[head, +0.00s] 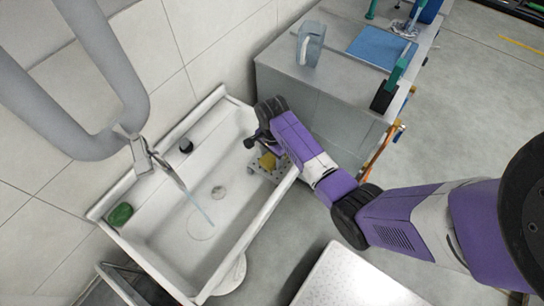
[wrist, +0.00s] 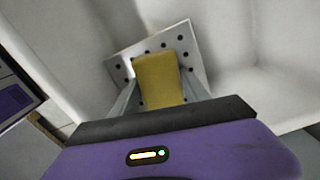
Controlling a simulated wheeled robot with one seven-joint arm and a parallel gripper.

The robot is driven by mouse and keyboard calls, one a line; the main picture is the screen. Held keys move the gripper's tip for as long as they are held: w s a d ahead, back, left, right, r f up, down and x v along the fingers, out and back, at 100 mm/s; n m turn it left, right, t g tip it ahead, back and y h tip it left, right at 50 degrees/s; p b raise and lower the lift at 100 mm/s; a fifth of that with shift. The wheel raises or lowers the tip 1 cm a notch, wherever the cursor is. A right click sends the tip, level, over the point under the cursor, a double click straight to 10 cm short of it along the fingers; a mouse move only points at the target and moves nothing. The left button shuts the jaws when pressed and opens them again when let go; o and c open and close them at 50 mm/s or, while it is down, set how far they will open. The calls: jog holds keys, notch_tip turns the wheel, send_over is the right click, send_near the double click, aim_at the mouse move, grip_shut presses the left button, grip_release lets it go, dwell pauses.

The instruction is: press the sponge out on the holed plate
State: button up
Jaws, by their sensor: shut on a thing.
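The yellow sponge (head: 268,161) is between the fingers of my gripper (head: 262,151), at the right end of the sink. In the wrist view the sponge (wrist: 160,78) is gripped from both sides by the fingers of my gripper (wrist: 160,92). The light plate with dark holes (wrist: 193,45) lies behind the sponge there, and the sponge covers its middle. In the head view a small part of the holed plate (head: 256,171) shows beneath the sponge. I cannot tell whether the sponge touches the plate.
The white sink (head: 165,237) has a tap (head: 163,165) with a thin water stream. A green object (head: 120,215) and a dark round one (head: 186,145) sit on its rim. A grey cabinet (head: 330,110) bearing a jug (head: 310,44) stands right. A white table (head: 350,283) is in front.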

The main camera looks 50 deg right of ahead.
aim_at(272, 157)
jog(key=shift+f+b, duration=0.3)
jog(key=shift+f, duration=0.2)
dwell(0.4)
jog(key=shift+f+p, duration=0.15)
jog(key=shift+p, duration=0.2)
dwell(2.2)
notch_tip(272, 157, up, 5)
jog(key=p, duration=0.5)
jog(key=shift+r, duration=1)
